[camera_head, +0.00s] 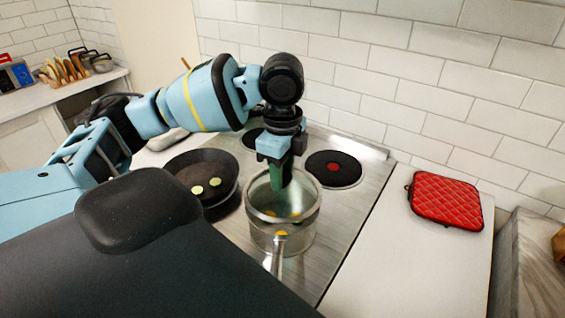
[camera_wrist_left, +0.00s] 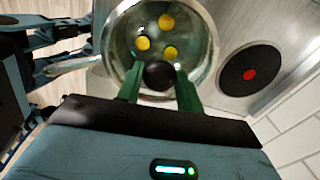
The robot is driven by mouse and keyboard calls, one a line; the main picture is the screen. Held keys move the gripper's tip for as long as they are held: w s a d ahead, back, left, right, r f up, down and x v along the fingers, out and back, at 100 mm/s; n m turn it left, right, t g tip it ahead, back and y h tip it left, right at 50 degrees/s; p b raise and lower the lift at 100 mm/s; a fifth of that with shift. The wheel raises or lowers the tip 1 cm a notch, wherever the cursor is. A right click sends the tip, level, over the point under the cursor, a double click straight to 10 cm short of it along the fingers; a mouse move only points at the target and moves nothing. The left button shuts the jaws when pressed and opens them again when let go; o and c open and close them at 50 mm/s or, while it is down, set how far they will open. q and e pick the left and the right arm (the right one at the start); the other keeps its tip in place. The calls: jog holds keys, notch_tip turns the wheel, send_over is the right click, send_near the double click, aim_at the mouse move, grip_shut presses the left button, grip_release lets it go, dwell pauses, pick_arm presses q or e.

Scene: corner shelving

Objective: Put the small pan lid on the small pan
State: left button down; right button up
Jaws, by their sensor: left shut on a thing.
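The small pan (camera_head: 296,241) is a steel pot with a long handle, standing on the stove. The small pan lid (camera_wrist_left: 197,35) is clear glass with a metal rim and a round black knob (camera_wrist_left: 159,75). In the left wrist view my left gripper (camera_wrist_left: 158,84) has its green fingers shut on the knob, one on each side. Yellow round pieces show through the glass. In the head view the gripper (camera_head: 281,180) points down over the pan, with the lid at the pan's top. I cannot tell whether the lid touches the rim all round. My right gripper is not in view.
A dark frying pan (camera_head: 222,166) with green slices stands left of the small pan. A black burner with a red centre (camera_head: 333,168) is behind right. A red quilted pad (camera_head: 445,199) lies on the right counter (camera_head: 375,262). The tiled wall (camera_head: 440,85) bounds the back.

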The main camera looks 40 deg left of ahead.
pick_arm(q)
jog(key=shift+f, duration=1.7)
jog(key=shift+f, duration=0.1)
jog(key=c, duration=0.8)
grip_release()
jog(key=shift+c, duration=0.2)
notch_tip(320, 180, up, 8)
jog(key=shift+f, duration=0.1)
